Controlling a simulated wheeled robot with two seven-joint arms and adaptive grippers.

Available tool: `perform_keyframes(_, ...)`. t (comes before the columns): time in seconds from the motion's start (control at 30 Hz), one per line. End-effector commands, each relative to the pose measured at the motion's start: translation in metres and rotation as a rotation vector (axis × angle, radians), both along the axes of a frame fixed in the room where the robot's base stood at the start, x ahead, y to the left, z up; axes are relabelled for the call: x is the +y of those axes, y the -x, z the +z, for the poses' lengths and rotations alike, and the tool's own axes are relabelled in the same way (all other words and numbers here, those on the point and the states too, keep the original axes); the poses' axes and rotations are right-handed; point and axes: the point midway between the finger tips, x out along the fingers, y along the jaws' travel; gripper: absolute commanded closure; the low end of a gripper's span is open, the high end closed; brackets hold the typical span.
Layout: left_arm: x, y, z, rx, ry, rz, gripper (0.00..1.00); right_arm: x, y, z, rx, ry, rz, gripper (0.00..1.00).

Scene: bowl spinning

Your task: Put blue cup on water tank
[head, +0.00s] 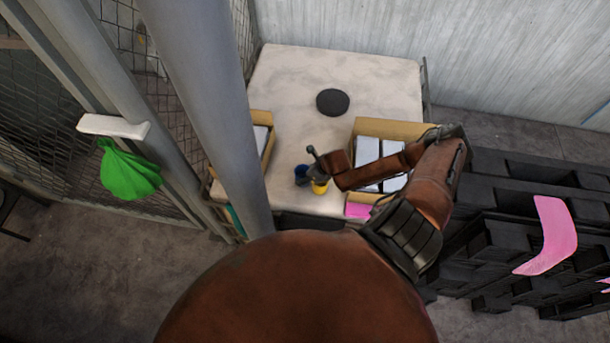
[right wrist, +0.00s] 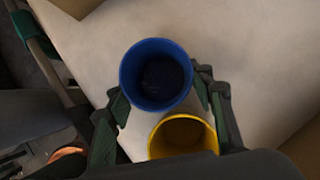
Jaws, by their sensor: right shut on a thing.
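The blue cup (right wrist: 129,77) is upright and seen from above in the right wrist view, with its dark inside showing. It also shows small and dark in the head view (head: 301,175). My right gripper (right wrist: 163,90) is shut on it, with the fingertips at its sides. In the head view the right gripper (head: 312,172) is partly hidden by its own arm. A yellow cup (right wrist: 183,120) is right beside the blue cup, nearer my palm. The broad pale top (head: 290,75) with a round black lid looks like the water tank. My left gripper is not in view.
An open cardboard box (head: 375,125) with white contents is right of the cups; another box (head: 262,117) is at left. A grey post (head: 205,90) rises close by on the left. Black pallets (head: 490,240) fill the right. The pale top around the black lid (head: 333,102) is clear.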

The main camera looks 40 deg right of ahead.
Motion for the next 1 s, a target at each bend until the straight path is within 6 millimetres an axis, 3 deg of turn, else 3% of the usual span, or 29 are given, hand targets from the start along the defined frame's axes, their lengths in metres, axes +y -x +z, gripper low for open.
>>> perform_keyframes(0.17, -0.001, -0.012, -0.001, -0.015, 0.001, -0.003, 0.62, 0.0, 0.0, -0.003, 0.0, 0.0, 0.001, 0.81)
perform_keyframes(0.2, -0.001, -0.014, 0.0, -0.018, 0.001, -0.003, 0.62, 0.0, 0.0, -0.003, 0.0, 0.0, 0.001, 0.5)
perform_keyframes(0.43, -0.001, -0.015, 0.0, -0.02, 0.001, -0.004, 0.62, 0.0, 0.0, -0.003, 0.0, 0.0, 0.0, 0.34)
perform_keyframes(0.77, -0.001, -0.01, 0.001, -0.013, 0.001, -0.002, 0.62, 0.0, 0.0, 0.001, 0.0, 0.0, 0.0, 0.34)
perform_keyframes(1.0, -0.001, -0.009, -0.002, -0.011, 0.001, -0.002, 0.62, -0.006, 0.017, 0.03, 0.001, 0.004, 0.002, 0.34)
